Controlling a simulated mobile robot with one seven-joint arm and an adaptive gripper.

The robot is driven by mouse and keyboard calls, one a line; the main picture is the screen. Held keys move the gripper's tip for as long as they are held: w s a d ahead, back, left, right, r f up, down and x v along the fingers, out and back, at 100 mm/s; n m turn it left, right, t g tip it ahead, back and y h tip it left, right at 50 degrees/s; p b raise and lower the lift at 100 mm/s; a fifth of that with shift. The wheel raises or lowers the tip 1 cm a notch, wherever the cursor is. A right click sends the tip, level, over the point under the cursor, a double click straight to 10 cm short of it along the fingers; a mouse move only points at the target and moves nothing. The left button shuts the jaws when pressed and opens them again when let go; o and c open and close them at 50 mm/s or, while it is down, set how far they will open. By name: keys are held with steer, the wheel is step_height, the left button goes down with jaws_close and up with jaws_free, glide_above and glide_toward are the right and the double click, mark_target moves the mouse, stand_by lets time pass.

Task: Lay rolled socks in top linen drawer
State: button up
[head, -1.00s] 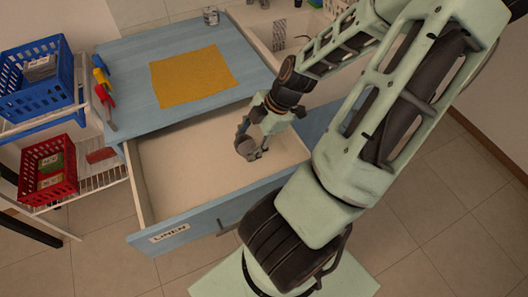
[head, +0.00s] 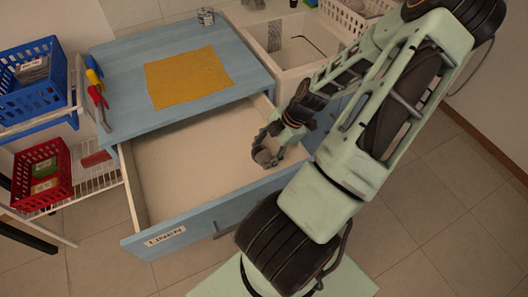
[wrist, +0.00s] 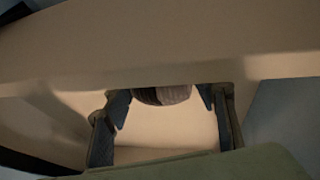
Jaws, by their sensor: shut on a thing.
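The linen drawer (head: 160,239) is pulled open under the blue top, with a "LINEN" label on its front. Its pale inside looks empty. My gripper (head: 268,150) is over the right part of the drawer, shut on a greyish rolled sock bundle (head: 262,157). In the wrist view the ribbed, brown-grey bundle (wrist: 163,95) sits between the two dark fingers. I cannot tell whether the bundle touches the drawer bottom.
A yellow cloth (head: 188,77) lies on the blue top (head: 125,60). A blue basket (head: 30,90) and a red basket (head: 42,175) stand on a white rack at the left. A sink (head: 300,55) is at the back right.

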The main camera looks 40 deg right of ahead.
steer(key=shift+f, duration=0.2)
steer(key=o, duration=1.2)
steer(key=shift+c, duration=0.2)
steer(key=shift+r, duration=0.3)
steer(key=p+v, duration=0.2)
steer(key=v, duration=1)
